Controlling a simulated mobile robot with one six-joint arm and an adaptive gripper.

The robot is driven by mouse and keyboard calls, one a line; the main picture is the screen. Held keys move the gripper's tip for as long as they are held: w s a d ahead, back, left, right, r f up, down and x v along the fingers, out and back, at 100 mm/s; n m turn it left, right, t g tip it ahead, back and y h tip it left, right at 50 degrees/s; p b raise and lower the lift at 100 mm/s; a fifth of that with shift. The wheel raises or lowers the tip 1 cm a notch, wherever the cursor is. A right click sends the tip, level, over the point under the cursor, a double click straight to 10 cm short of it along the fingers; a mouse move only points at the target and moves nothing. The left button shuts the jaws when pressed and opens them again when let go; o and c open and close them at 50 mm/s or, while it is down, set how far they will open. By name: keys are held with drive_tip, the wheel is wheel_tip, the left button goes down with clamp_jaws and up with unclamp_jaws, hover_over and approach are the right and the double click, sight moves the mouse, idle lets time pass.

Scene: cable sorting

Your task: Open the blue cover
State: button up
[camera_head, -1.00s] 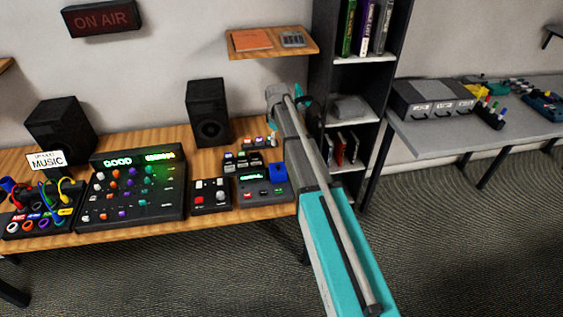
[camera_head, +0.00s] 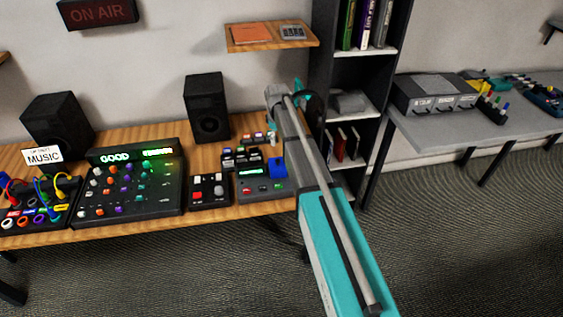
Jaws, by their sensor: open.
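A small blue cover (camera_head: 277,167) sits on the right part of a grey control box (camera_head: 252,184) at the right end of the wooden desk. I cannot tell whether its lid is raised or flat. My gripper (camera_head: 306,100) is at the far end of my teal and grey arm, partly hidden behind the arm's end. It is open, and I see nothing held in it. In the picture it is above and to the right of the blue cover, apart from it.
The wooden desk (camera_head: 225,213) also carries a mixer (camera_head: 128,190), a red-and-white button box (camera_head: 208,191), a cable panel (camera_head: 30,215) and two speakers (camera_head: 207,108). A dark bookshelf (camera_head: 325,80) stands behind my arm. A grey table (camera_head: 460,130) with equipment is on the right.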

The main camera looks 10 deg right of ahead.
sight(278, 160)
drive_tip(key=shift+f+b, duration=5.05)
drive_tip(key=shift+f, duration=0.35)
clamp_jaws()
